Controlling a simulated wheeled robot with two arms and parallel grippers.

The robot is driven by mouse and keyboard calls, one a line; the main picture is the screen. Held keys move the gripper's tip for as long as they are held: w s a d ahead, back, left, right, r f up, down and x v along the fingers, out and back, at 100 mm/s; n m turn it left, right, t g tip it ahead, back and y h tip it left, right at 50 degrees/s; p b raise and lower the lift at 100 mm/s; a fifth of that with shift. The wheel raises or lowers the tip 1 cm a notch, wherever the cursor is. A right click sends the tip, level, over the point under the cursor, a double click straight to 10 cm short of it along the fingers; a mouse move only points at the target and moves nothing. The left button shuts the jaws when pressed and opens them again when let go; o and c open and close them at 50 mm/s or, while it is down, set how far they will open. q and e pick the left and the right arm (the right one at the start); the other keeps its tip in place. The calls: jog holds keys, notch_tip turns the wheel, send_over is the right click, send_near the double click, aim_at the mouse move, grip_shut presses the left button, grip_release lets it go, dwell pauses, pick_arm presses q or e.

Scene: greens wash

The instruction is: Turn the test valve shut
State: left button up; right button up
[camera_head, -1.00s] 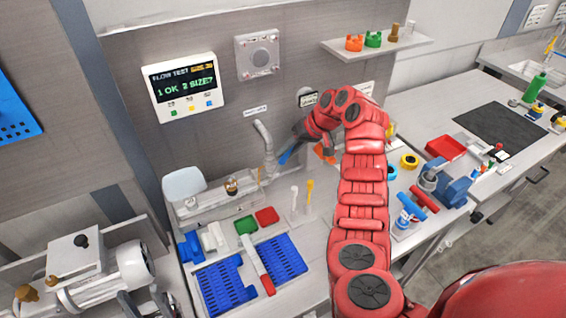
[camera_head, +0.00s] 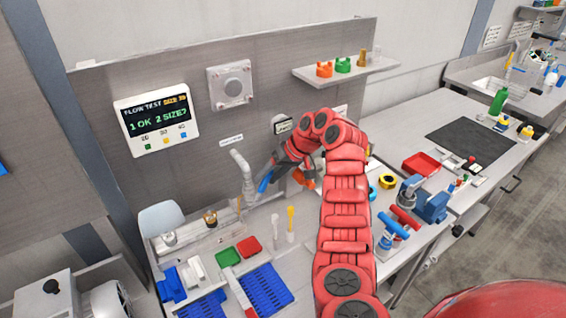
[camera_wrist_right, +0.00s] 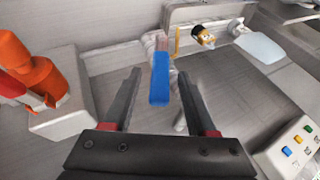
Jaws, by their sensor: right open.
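The blue lever (camera_head: 265,181), which looks like the test valve's handle, sits beside the grey upright pipe (camera_head: 243,172) at the back panel. In the right wrist view the blue lever (camera_wrist_right: 159,85) appears between my open right fingers, with a gap on both sides. My right gripper (camera_head: 278,168) is at the lever in the head view, its fingertips partly hidden by its own wrist. I cannot tell how deep the lever lies between the fingers. My left gripper is in neither view.
An orange fitting (camera_wrist_right: 38,75) on a pale block stands close to my right gripper. A flow test display (camera_head: 157,120) hangs on the panel. White and yellow upright tools (camera_head: 291,222), green and red trays (camera_head: 228,257) and blue racks (camera_head: 265,290) occupy the bench below.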

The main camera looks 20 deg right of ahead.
jog(key=p+v, duration=0.6)
jog(key=v, duration=1)
jog(key=shift+d, duration=0.1)
